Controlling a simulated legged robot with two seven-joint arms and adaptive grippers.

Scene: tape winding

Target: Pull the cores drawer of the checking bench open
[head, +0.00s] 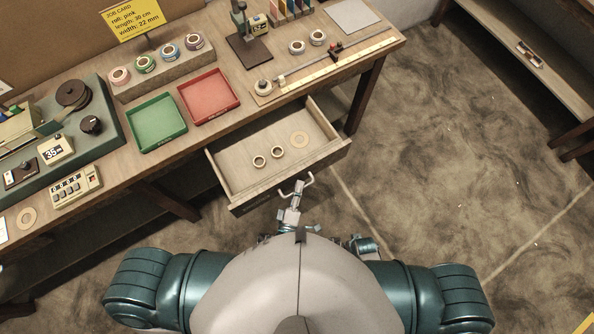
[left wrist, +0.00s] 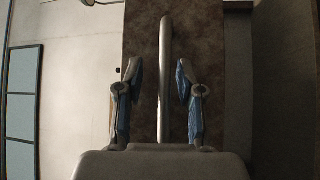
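The cores drawer (head: 228,190) stands pulled out from the bench in the head view. My left gripper (head: 297,184) is at the middle of the drawer front. In the left wrist view, its two fingers (left wrist: 158,68) are apart, with a pale handle bar (left wrist: 166,80) between them. Gaps show on both sides of the bar. The handle is hard to make out in the head view. A small part of my right arm's end (head: 362,246) shows beside my body; its fingers cannot be made out.
On the bench (head: 200,137) stand a green tray (head: 157,123), a red tray (head: 209,96), a tape rack (head: 165,70) and a winding machine (head: 60,125). Floor (head: 430,150) is clear right of the drawer. A shelf (head: 520,45) stands at the upper right.

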